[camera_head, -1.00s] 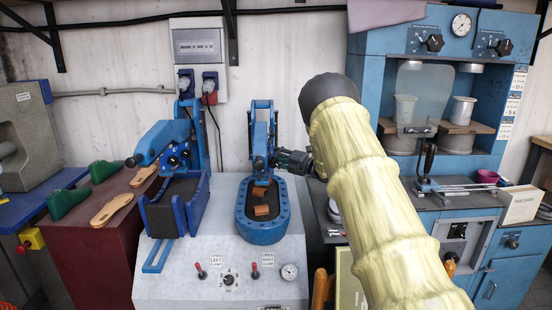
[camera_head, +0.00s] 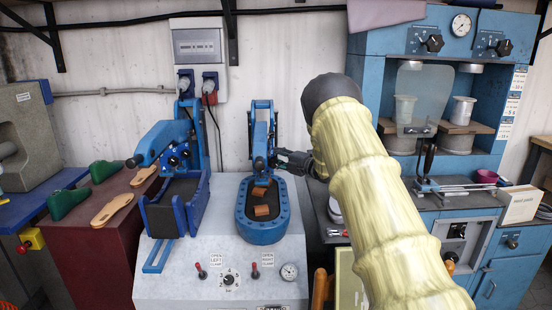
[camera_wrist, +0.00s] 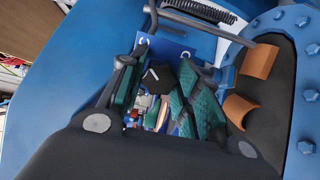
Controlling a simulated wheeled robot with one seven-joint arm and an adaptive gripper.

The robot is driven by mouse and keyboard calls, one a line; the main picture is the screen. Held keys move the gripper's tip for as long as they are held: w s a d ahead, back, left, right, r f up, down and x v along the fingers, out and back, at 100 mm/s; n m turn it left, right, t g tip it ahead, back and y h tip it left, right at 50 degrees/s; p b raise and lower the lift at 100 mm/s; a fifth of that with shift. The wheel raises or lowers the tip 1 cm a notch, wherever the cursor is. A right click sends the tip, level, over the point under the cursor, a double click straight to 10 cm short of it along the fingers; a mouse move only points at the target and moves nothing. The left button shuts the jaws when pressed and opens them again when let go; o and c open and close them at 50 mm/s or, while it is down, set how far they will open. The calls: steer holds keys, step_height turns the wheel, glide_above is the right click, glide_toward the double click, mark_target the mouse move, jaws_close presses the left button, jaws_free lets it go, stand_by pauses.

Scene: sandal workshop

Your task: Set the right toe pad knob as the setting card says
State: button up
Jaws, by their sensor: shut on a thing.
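The right press (camera_head: 262,120) is blue and stands over a blue oval bed (camera_head: 262,232) with two brown toe pads (camera_head: 261,211). My gripper (camera_head: 282,160) reaches in from the right at the side of the press head. In the wrist view, a black knob (camera_wrist: 157,77) on a blue plate lies between the green-padded fingers of my gripper (camera_wrist: 160,85), which is shut on it. The knob's marks and pointer are too small or hidden to read. I cannot pick out a readable setting card.
The left press (camera_head: 172,150) stands close by. The console (camera_head: 180,290) has red-tipped levers, a dial (camera_head: 229,280) and a gauge (camera_head: 289,271). A blue cabinet (camera_head: 375,50) stands to the right. A curved metal rod (camera_wrist: 205,22) passes near my fingers.

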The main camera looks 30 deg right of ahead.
steer(key=shift+d+r, duration=0.1)
steer(key=shift+d, duration=0.05)
steer(key=o, duration=1)
steer(key=shift+d, duration=0.15)
steer(key=shift+a, duration=0.2)
steer(key=shift+s, duration=0.1)
steer(key=v, duration=1.1)
steer(key=shift+s+d, duration=0.15)
steer(key=shift+s, duration=0.2)
